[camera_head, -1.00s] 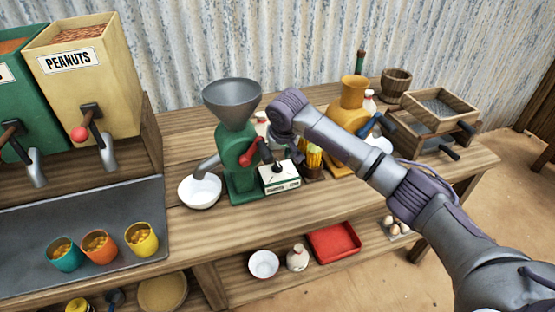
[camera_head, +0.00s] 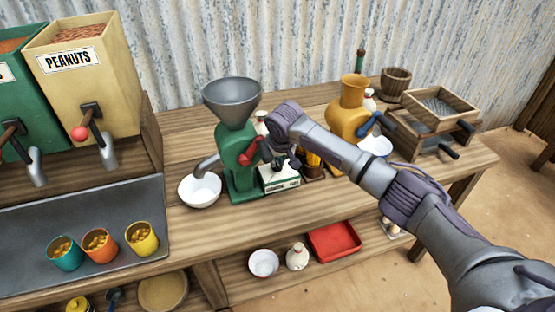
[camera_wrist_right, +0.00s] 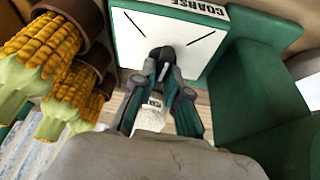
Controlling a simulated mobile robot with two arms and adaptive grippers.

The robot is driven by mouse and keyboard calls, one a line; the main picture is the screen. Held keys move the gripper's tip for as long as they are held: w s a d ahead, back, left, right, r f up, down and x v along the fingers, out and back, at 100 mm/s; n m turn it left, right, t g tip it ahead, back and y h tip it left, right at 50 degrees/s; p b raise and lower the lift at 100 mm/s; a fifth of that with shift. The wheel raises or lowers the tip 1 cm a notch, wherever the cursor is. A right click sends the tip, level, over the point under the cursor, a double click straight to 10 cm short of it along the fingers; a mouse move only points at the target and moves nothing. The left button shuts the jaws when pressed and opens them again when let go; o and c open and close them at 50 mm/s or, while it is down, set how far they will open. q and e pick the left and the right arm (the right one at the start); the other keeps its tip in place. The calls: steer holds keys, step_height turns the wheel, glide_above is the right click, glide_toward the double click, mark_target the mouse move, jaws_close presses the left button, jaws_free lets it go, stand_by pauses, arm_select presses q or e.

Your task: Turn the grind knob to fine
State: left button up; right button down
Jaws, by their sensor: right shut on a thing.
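The grind knob (camera_wrist_right: 162,54) is dark and stands on the white dial plate (camera_wrist_right: 190,24) of the green grinder (camera_head: 238,150). In the right wrist view the plate's edge reads "COARSE" and black marks fan out from the knob. My right gripper (camera_wrist_right: 163,72) is shut on the knob, its two fingers on either side. In the head view the right gripper (camera_head: 287,161) is over the dial box (camera_head: 280,182) and hides the knob. Which mark the knob points at is hard to tell. My left gripper is not in view.
A white bowl (camera_head: 200,191) stands under the grinder's spout. Cobs in brown pots (camera_wrist_right: 48,42) stand close beside the dial. A yellow-brown jar (camera_head: 350,108) and a wooden sieve box (camera_head: 440,106) stand to the right. The table front is clear.

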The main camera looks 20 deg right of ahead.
steer(key=shift+r, duration=0.1)
steer(key=shift+r+n+y+p, duration=0.1)
steer(key=shift+n+y+p, duration=0.3)
steer(key=shift+n+p, duration=0.8)
steer(key=shift+d+n+y+p, duration=0.1)
steer(key=shift+n+y+p, duration=0.5)
steer(key=shift+n, duration=0.6)
steer(key=shift+w+d+f+n+g+y, duration=0.1)
steer(key=shift+n+g+y, duration=0.1)
steer(key=shift+n, duration=0.4)
steer(key=shift+f+n+g+y, duration=0.1)
steer(key=shift+n+y, duration=0.1)
steer(key=shift+n, duration=0.4)
steer(key=shift+n+g+y+b, duration=0.4)
steer(key=shift+n+y+b, duration=0.1)
steer(key=shift+n, duration=1)
steer(key=c, duration=1.2)
jaws_free()
